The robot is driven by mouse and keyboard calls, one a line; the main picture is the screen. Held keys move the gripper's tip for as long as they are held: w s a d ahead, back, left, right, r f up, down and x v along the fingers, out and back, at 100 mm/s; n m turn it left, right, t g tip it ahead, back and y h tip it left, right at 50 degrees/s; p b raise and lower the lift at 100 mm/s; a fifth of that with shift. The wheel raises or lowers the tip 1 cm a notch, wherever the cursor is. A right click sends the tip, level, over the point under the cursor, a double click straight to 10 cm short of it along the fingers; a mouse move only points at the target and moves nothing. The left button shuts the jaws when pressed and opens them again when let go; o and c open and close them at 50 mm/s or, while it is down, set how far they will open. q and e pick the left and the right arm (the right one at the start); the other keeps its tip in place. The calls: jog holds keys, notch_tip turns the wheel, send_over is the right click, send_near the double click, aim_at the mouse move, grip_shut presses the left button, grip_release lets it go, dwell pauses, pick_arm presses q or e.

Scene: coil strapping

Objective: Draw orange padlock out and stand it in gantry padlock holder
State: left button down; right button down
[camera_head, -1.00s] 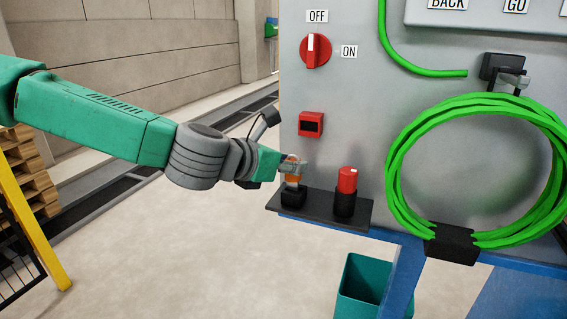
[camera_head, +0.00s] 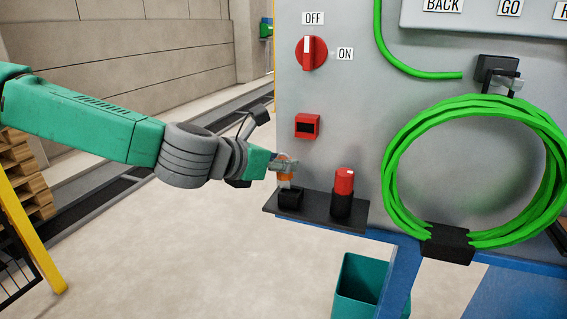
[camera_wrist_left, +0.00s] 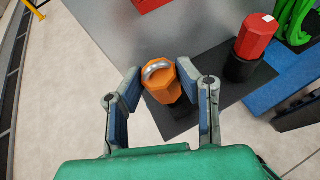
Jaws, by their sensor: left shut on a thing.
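The orange padlock (camera_head: 286,178) is held upright by my left gripper (camera_head: 284,166), which is shut on it. In the left wrist view the padlock (camera_wrist_left: 164,91) sits between the fingertips, its grey shackle uppermost. It is directly over the left black holder (camera_head: 291,199) on a dark shelf plate; I cannot tell whether its lower end is inside the holder. A red padlock (camera_head: 344,181) stands in the second black holder (camera_head: 341,204) to the right. The gantry padlock holder cannot be made out. My right gripper is not in view.
The grey cabinet front (camera_head: 350,110) rises behind the plate, with a red rotary switch (camera_head: 311,53) and a small red box (camera_head: 307,126). A green hose coil (camera_head: 394,175) hangs to the right. A teal bin (camera_head: 358,285) stands below. Floor at left is open.

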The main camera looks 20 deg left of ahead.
aim_at(287, 175)
pick_arm(q)
jog(key=shift+d+r, duration=0.15)
jog(key=shift+d, duration=0.4)
jog(key=shift+s+d+y+p, duration=0.15)
jog(key=shift+y+p, duration=0.15)
jog(key=shift+p, duration=0.15)
jog(key=shift+d, duration=0.2)
dwell(0.5)
jog(key=shift+f+b, duration=1.55)
jog(key=c, duration=1.1)
grip_release()
jog(key=shift+r, duration=0.1)
